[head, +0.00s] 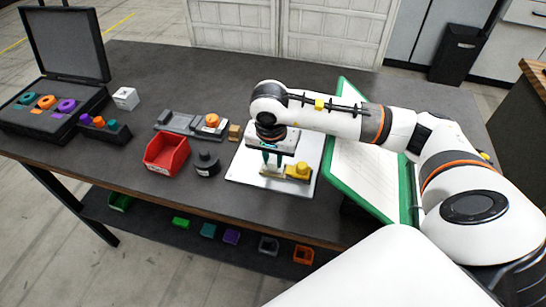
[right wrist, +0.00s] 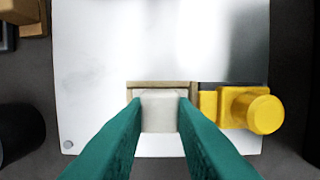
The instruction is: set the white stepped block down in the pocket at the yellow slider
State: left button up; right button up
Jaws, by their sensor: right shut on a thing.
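The white stepped block (right wrist: 159,108) shows between the green fingertips of my right gripper (right wrist: 160,116), which is shut on it. Around the block's far side and edges runs the tan wall of the pocket (right wrist: 162,85). I cannot tell how deep the block sits or whether it touches the pocket floor. The yellow slider (right wrist: 250,108) is just right of the pocket and also shows in the head view (head: 298,172). In the head view my right gripper (head: 272,166) points down over the pale plate, and the block is mostly hidden there. My left gripper is not in view.
The pale plate (head: 247,173) lies on the dark table. A red bin (head: 166,154) and a black round part (head: 207,163) stand to its left. A green-edged white panel (head: 365,165) is to the right. A grey fixture with an orange knob (head: 190,122) lies behind the bin.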

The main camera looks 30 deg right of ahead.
jog(key=shift+s+a+f, duration=0.1)
jog(key=shift+s+f, duration=0.15)
jog(key=shift+f, duration=0.2)
jog(key=o, duration=1.4)
jog(key=shift+f, duration=0.1)
jog(key=shift+o, duration=0.2)
jog(key=shift+w+r+p, duration=0.15)
jog(key=shift+r+p, duration=1.55)
jog(key=shift+r, duration=1.95)
jog(key=shift+r+p, duration=0.5)
jog(key=shift+r, duration=0.65)
